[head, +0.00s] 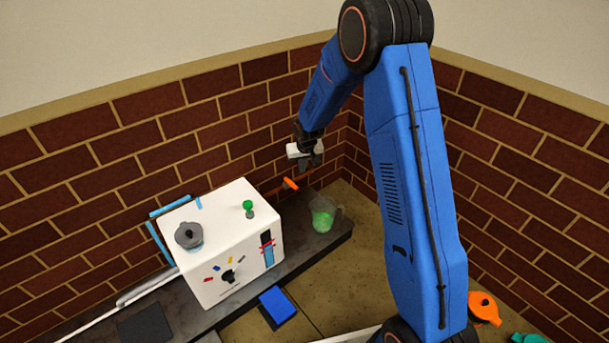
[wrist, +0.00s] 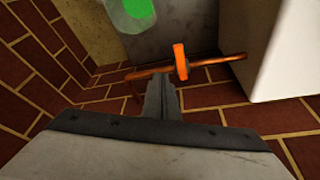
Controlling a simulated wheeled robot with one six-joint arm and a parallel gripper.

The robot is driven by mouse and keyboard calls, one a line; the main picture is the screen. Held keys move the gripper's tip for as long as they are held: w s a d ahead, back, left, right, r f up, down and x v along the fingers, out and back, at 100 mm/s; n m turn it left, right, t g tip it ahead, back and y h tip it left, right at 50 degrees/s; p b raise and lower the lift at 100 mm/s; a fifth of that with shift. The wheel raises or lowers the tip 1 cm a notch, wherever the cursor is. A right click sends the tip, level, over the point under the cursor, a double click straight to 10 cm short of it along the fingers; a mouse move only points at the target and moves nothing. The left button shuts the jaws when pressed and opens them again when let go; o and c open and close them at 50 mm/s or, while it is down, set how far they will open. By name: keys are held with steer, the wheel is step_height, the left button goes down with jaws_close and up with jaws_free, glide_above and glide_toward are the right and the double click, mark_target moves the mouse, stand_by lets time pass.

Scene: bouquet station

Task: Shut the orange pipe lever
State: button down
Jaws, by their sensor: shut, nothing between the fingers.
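The orange pipe lever (head: 291,184) sits on a thin copper pipe by the brick wall, right of the white machine. In the wrist view the lever (wrist: 180,62) lies crosswise over the copper pipe (wrist: 216,62). My gripper (head: 314,160) is shut and empty, above and a little right of the lever in the head view. In the wrist view its fingertips (wrist: 161,84) are just left of and below the lever, overlapping the pipe in the picture. I cannot tell whether they touch it.
The white machine (head: 215,225) with a green knob (head: 248,207) and a grey pot-like top (head: 188,236) stands left. A clear jug with green contents (head: 322,217) stands on the dark counter (head: 335,238), near the lever. The brick wall (head: 225,128) is close behind.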

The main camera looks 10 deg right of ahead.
steer(key=shift+s+a+r, duration=0.1)
steer(key=shift+a+r, duration=0.15)
steer(key=shift+r, duration=0.45)
steer(key=shift+s+a+r, duration=0.1)
steer(key=shift+a+r, duration=0.1)
steer(key=shift+r, duration=0.5)
steer(key=shift+r, duration=0.1)
steer(key=s+d+r, duration=0.4)
steer(key=s+r, duration=0.6)
steer(key=r, duration=0.1)
steer(key=s+d+r, duration=0.3)
steer(key=s+r, duration=0.8)
steer(key=s+d+r, duration=0.1)
steer(key=s+r, duration=0.1)
steer(key=s, duration=1.2)
steer(key=s+d+r+t, duration=0.1)
steer(key=s+d+r, duration=0.1)
steer(key=s, duration=1.3)
steer(key=shift+d+r+m, duration=0.25)
steer(key=shift+r+m, duration=0.05)
steer(key=shift+r, duration=0.1)
